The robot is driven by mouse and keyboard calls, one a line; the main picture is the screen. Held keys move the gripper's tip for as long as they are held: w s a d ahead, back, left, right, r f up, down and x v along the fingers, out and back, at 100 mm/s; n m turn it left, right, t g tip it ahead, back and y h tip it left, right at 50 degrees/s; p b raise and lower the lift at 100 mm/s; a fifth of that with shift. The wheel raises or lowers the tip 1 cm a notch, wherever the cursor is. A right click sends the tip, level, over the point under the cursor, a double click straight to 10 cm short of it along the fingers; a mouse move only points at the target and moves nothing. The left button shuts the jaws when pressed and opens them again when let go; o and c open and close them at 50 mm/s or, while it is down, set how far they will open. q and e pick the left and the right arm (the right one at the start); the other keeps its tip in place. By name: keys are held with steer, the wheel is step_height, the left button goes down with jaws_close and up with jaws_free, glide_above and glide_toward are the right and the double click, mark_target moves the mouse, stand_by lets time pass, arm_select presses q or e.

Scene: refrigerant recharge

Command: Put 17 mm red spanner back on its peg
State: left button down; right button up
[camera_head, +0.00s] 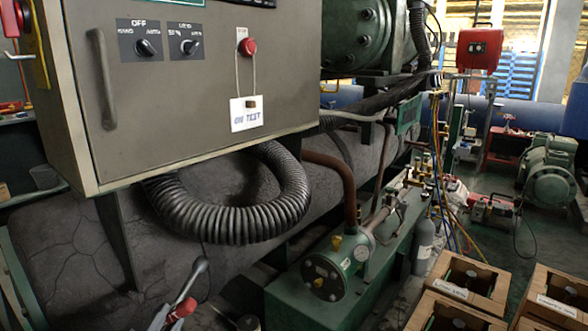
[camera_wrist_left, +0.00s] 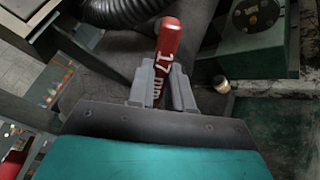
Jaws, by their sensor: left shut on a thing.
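The 17 mm red spanner (camera_head: 184,308) is at the bottom left of the head view, its grey metal end slanting up and to the right. In the left wrist view its red handle (camera_wrist_left: 168,42) stands out beyond the jaws, with "17 mm" in white on it. My left gripper (camera_head: 168,319) is shut on the handle; its grey fingers (camera_wrist_left: 162,86) lie on either side of it. The spanner is held below the control cabinet, clear of the hose in the head view. I cannot make out its peg. My right gripper is not in view.
A grey control cabinet (camera_head: 185,85) overhangs the upper left. A black ribbed hose (camera_head: 235,215) loops beneath it. A green base with a round flanged vessel (camera_head: 325,275) stands right of the spanner. Wooden boxes (camera_head: 470,280) stand at the lower right.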

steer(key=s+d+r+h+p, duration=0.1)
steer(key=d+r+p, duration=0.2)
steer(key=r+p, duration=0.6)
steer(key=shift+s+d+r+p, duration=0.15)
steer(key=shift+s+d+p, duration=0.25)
steer(key=shift+p, duration=1.6)
